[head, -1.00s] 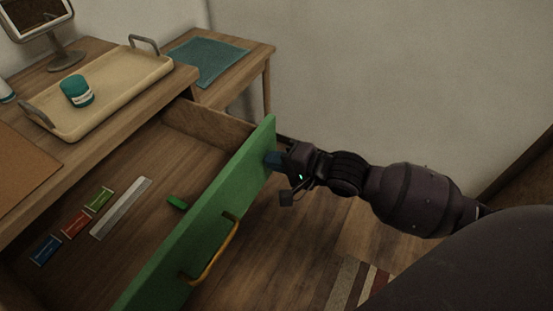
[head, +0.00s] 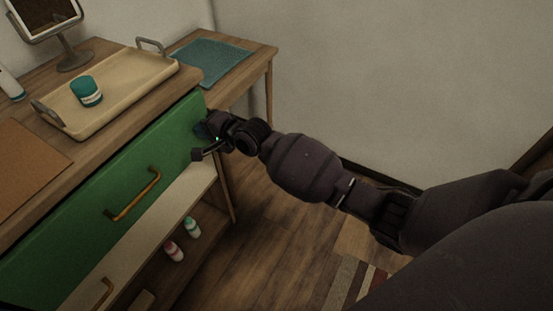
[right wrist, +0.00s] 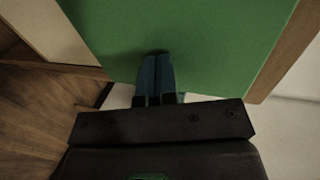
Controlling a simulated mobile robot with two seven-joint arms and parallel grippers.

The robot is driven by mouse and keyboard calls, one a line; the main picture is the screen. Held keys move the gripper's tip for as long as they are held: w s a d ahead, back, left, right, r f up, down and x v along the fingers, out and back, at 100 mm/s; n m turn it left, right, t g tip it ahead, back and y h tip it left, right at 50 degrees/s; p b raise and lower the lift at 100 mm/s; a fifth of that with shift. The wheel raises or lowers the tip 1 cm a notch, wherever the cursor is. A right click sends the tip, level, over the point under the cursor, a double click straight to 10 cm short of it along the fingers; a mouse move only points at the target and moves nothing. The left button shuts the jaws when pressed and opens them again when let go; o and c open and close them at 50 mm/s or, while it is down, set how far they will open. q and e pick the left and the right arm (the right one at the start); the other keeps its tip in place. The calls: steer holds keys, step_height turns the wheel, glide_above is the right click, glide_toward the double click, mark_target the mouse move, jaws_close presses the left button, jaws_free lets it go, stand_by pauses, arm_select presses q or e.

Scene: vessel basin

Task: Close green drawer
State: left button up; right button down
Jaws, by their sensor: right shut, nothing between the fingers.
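The green drawer (head: 93,203) is pushed in under the desk top in the head view, its front about level with the desk's edge and its inside hidden. Its brass handle (head: 133,194) is on the front. My right gripper (head: 203,131) is at the right end of the green front. In the right wrist view its blue fingers (right wrist: 155,80) are shut together, empty, with their tips at the green front (right wrist: 190,35); they appear to touch it. My left gripper is not in view.
A tray (head: 120,110) with a teal-lidded jar (head: 86,90) and a mirror (head: 74,56) stand on the desk. Below the drawer is a white front with a brass handle (head: 103,293), and an open shelf with small bottles (head: 174,251).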

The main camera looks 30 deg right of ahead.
mark_target(195, 124)
steer(key=w, duration=0.1)
steer(key=w+a, duration=0.1)
steer(key=w, duration=0.1)
steer(key=shift+a, duration=0.3)
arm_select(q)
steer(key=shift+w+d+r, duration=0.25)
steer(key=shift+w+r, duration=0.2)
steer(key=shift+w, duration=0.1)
arm_select(e)
steer(key=shift+r, duration=0.15)
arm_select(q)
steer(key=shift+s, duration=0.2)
arm_select(e)
steer(key=shift+r, duration=0.15)
steer(key=shift+s, duration=0.1)
